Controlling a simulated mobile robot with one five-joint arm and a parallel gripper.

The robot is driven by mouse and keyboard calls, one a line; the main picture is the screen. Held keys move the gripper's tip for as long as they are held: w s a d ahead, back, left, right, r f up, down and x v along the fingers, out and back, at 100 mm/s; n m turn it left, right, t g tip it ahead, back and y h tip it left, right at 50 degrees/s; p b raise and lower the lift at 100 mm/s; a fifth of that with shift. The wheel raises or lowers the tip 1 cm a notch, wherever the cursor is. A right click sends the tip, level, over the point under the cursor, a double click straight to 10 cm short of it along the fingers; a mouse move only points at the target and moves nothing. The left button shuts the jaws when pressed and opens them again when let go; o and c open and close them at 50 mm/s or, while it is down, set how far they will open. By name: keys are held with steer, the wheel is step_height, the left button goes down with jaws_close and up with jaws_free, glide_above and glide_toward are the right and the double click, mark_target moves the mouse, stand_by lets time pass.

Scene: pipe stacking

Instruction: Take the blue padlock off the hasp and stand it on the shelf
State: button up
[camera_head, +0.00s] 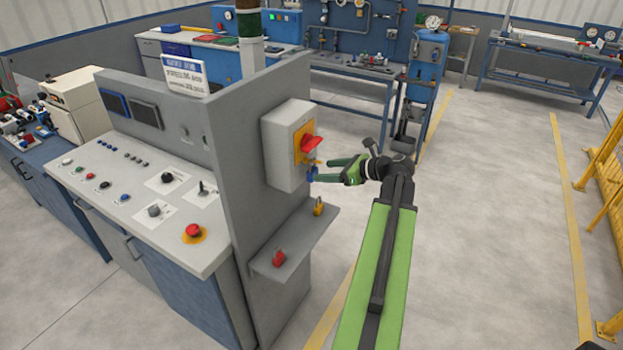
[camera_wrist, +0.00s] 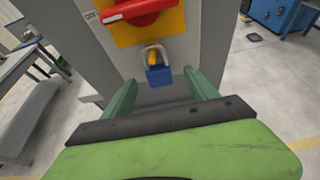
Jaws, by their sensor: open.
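The blue padlock (camera_head: 312,174) hangs below the red rotary handle (camera_head: 312,143) on the grey switch box (camera_head: 284,150). In the wrist view the padlock (camera_wrist: 159,75) hangs upright by its silver shackle, with a yellow piece, seemingly the hasp, inside the loop. My gripper (camera_head: 337,170) is at the right of the box, level with the padlock. In the wrist view its green fingers (camera_wrist: 160,90) are spread wide, one on each side of the padlock, with clear gaps and nothing held. The grey shelf (camera_head: 296,243) is below the box on the same panel.
A red padlock (camera_head: 279,258) and a yellow padlock (camera_head: 318,206) stand on the shelf, with bare shelf between them. A control console (camera_head: 135,195) with a red emergency button (camera_head: 193,230) is to the left. The floor at right is open up to yellow railings (camera_head: 607,180).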

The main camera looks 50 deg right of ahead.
mark_target(312, 169)
steer(key=shift+w+a+f+b, duration=0.15)
steer(key=shift+w+f+b, duration=0.1)
steer(key=shift+f+b, duration=0.15)
steer(key=b+x, duration=0.2)
steer(key=x, duration=0.2)
steer(key=shift+w+a+f, duration=0.1)
steer(key=shift+a+f, duration=0.05)
steer(key=shift+f, duration=0.1)
steer(key=shift+r, duration=0.1)
jaws_close()
